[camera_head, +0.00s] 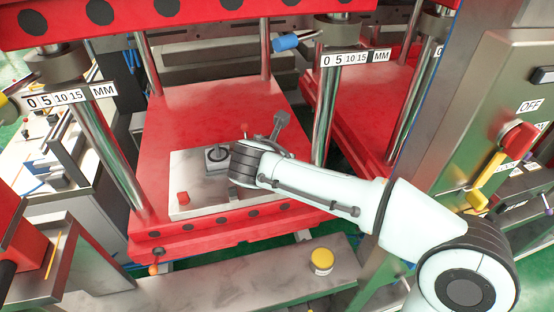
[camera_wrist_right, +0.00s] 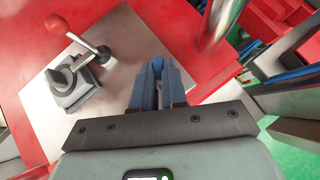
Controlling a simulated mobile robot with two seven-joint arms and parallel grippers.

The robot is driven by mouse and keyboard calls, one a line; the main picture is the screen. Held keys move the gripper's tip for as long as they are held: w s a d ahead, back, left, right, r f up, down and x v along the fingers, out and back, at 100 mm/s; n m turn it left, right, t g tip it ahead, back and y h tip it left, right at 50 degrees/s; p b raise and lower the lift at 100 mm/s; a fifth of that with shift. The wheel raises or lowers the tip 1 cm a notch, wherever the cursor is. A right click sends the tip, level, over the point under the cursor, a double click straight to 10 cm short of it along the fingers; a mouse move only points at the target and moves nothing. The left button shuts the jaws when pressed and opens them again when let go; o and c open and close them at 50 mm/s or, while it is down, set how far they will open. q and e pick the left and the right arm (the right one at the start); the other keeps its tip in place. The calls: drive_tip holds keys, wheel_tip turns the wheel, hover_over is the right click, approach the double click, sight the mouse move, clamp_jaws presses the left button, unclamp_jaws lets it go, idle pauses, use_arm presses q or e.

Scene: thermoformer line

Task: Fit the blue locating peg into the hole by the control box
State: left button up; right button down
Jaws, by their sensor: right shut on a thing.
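In the right wrist view, my right gripper (camera_wrist_right: 158,92) has its two dark fingers shut on the blue locating peg (camera_wrist_right: 158,64). The peg's rounded blue top shows between the fingertips; the rest is hidden by them. In the head view my right arm reaches in from the lower right to the red machine bed, and its wrist hides the fingers and peg. The control box (camera_head: 530,95) stands at the right, with a red and yellow switch and an OFF label. I cannot make out the hole by it. My left gripper is not in view.
A toggle clamp (camera_wrist_right: 75,82) with a red ball handle stands on the metal plate (camera_head: 215,206), close to my right gripper. Steel pillars (camera_head: 322,100) rise around the red bed. A yellow button (camera_head: 321,261) sits on the front beam.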

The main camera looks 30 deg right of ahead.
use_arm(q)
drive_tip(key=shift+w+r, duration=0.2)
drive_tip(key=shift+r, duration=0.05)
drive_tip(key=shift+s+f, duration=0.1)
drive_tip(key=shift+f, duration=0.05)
use_arm(e)
drive_tip(key=shift+f, duration=0.15)
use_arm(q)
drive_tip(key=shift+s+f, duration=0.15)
use_arm(e)
drive_tip(key=shift+f, duration=0.3)
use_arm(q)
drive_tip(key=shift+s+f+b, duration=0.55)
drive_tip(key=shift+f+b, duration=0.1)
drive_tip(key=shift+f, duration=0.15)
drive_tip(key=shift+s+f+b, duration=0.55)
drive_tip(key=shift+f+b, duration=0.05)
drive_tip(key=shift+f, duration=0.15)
use_arm(e)
drive_tip(key=shift+f, duration=2.6)
drive_tip(key=c, duration=1.1)
unclamp_jaws()
drive_tip(key=shift+r, duration=0.1)
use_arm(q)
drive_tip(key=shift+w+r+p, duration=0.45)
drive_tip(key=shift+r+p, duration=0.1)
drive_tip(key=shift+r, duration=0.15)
use_arm(e)
drive_tip(key=v, duration=1.3)
drive_tip(key=shift+a, duration=0.2)
